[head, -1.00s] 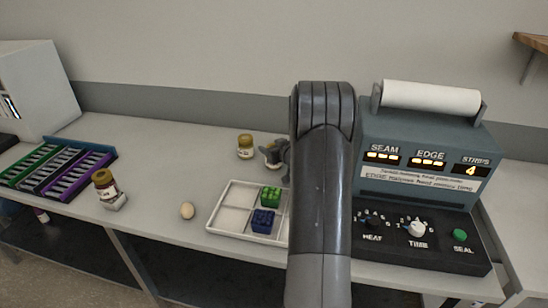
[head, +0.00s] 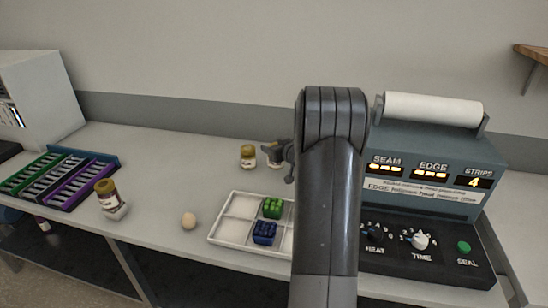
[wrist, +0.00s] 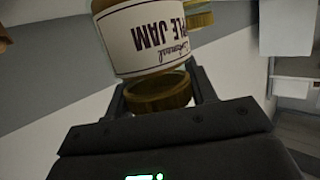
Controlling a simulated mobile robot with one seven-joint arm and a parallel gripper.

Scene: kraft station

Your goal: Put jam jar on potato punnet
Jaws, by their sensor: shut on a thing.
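My gripper (wrist: 160,95) is shut on a jam jar (wrist: 150,40), holding it at its gold lid; the label reads "JAM". In the head view the gripper (head: 276,152) is at the back of the bench, partly hidden by my arm, with the held jar (head: 272,163) just below it. I cannot tell which punnet is the potato one.
Another gold-lidded jar (head: 247,156) stands just left of the gripper. A third jar (head: 108,196), an egg (head: 188,220) and a coloured rack (head: 62,178) are at the left. A sealing machine (head: 425,190) stands right of my arm. Bench around the egg is clear.

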